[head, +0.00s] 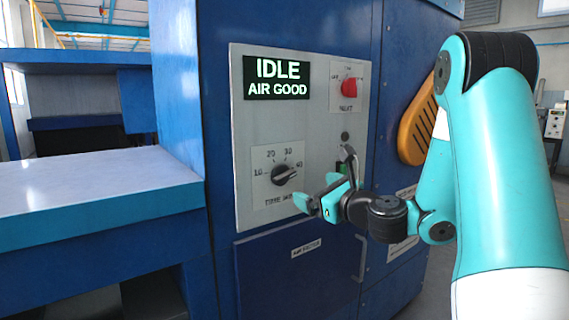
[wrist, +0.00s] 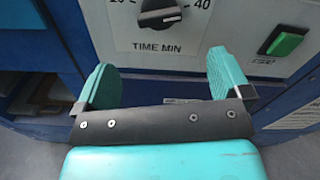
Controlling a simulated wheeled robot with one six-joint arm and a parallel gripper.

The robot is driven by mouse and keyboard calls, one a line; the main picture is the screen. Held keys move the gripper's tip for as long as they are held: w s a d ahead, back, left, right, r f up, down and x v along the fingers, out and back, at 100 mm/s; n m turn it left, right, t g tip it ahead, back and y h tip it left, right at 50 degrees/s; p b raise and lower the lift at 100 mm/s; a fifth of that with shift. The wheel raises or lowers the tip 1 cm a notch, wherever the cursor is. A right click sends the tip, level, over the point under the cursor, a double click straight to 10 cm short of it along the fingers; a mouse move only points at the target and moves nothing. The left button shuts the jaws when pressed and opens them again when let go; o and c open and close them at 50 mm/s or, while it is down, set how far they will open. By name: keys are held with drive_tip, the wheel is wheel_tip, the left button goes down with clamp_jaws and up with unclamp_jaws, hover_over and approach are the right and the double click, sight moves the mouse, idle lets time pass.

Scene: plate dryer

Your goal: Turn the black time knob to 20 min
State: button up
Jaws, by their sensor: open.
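The black time knob (head: 286,174) is on the lower left of the grey control panel, inside a dial marked 10, 20, 30 and 40. It also shows at the top of the wrist view (wrist: 160,13), above the "TIME MIN" label and partly cut off. Its grip bar lies roughly sideways, with one end towards 40; I cannot tell surely which end is the pointer. My gripper (wrist: 163,76) is open and empty, below and in front of the knob, with its teal fingers apart. In the head view my gripper (head: 325,190) is just right of and below the dial.
A red heat knob (head: 348,88) is at the panel's upper right. The display (head: 277,78) reads "IDLE AIR GOOD". A green button (wrist: 287,42) is right of the time dial. A blue shelf (head: 90,200) juts out at left. An orange handle-like part (head: 420,120) is at right.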

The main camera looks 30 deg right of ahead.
sight(288, 177)
drive_tip(key=w+p, duration=0.2)
drive_tip(key=w, duration=0.1)
drive_tip(key=w+p, duration=0.3)
drive_tip(key=w, duration=0.1)
drive_tip(key=w+p, duration=0.2)
drive_tip(key=w, duration=0.2)
drive_tip(key=shift+w+a, duration=0.25)
drive_tip(key=shift+w+f+p, duration=0.15)
drive_tip(key=shift+w+p, duration=0.25)
drive_tip(key=shift+w, duration=0.2)
drive_tip(key=c, duration=0.9)
